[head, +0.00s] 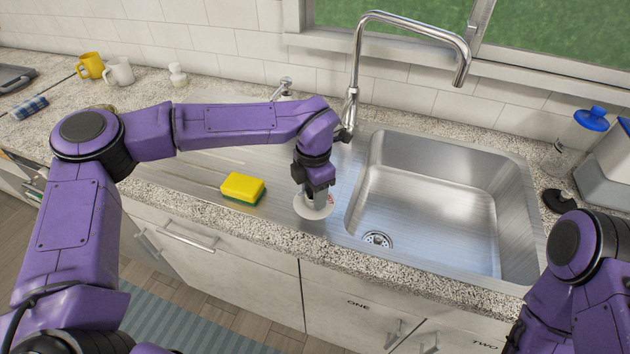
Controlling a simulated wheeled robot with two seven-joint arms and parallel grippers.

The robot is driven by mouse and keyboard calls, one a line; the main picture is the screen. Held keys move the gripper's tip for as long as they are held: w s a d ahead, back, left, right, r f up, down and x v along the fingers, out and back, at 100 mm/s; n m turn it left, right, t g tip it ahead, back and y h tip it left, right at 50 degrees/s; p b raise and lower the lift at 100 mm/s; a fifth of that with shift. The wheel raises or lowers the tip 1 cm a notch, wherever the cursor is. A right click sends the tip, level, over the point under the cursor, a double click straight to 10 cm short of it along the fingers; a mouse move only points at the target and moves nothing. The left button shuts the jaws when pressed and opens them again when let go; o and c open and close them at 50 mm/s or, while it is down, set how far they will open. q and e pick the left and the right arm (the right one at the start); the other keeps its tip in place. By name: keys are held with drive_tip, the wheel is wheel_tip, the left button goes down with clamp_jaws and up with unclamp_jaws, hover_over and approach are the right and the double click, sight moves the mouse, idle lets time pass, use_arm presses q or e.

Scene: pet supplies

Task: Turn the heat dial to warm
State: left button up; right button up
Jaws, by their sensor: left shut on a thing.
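The dial (312,212) is a white round piece with a small red mark at its right, on the steel drainboard just left of the sink basin. My left gripper (316,197) points down over it and is shut on its middle, which the fingers largely hide. Any setting words or pointer on the dial are too small or covered to read.
A yellow and green sponge (242,188) lies left of the dial. The empty steel sink (440,200) is to the right, with a tall faucet (356,70) behind. Mugs (118,71) stand far left; a blue-capped bottle (580,140) stands at right.

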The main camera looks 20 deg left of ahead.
use_arm(q)
drive_tip(key=m+p, duration=0.4)
drive_tip(key=shift+r, duration=0.35)
drive_tip(key=shift+w+f+m+p, duration=0.1)
drive_tip(key=shift+f+m+p, duration=0.1)
drive_tip(key=shift+m+p, duration=1.05)
drive_tip(key=o, duration=1.1)
drive_tip(key=shift+c, duration=0.2)
drive_tip(key=shift+f, duration=0.1)
wheel_tip(320, 180, up, 11)
drive_tip(key=b, duration=0.2)
drive_tip(key=shift+f+b, duration=0.15)
drive_tip(key=shift+b, duration=0.2)
